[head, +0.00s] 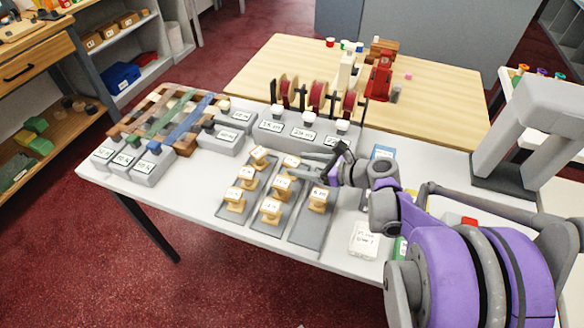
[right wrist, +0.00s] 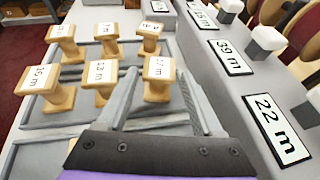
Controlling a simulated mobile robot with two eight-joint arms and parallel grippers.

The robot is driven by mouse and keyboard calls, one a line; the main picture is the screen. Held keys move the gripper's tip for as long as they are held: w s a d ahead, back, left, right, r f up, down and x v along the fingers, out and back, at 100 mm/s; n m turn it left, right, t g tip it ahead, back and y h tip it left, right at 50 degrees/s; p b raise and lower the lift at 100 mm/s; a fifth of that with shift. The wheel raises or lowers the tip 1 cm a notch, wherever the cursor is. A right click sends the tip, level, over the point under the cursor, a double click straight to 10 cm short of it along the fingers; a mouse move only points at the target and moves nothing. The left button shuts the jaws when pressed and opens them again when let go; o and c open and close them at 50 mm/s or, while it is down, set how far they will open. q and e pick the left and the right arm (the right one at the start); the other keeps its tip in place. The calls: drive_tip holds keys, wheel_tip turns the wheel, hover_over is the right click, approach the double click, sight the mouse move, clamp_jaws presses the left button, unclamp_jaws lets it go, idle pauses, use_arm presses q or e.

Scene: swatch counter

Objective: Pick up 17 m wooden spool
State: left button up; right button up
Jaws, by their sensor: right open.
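The 17 m wooden spool (right wrist: 157,78) stands upright at the right end of the near row in the right wrist view, its white label on top. In the head view it appears to be the spool (head: 291,163) at the back of the middle tray; its label is too small to read there. My right gripper (head: 334,164) is open and empty, to the right of that spool. In the right wrist view its fingers (right wrist: 158,100) point toward the 17 m spool, one to each side; no contact shows. My left gripper is not in view.
The 13 m spool (right wrist: 101,80) and 15 m spool (right wrist: 50,88) stand left of it in the wrist view, with several spools behind. A grey ribbon stand (right wrist: 235,75) with labels and white-topped posts rises close to the right. Another spool (head: 318,199) stands on the right tray.

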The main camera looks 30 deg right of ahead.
sight(294, 162)
drive_tip(key=x, duration=0.3)
drive_tip(key=shift+w+a, duration=0.25)
drive_tip(key=shift+w, duration=0.05)
drive_tip(key=shift+r, duration=0.1)
clamp_jaws()
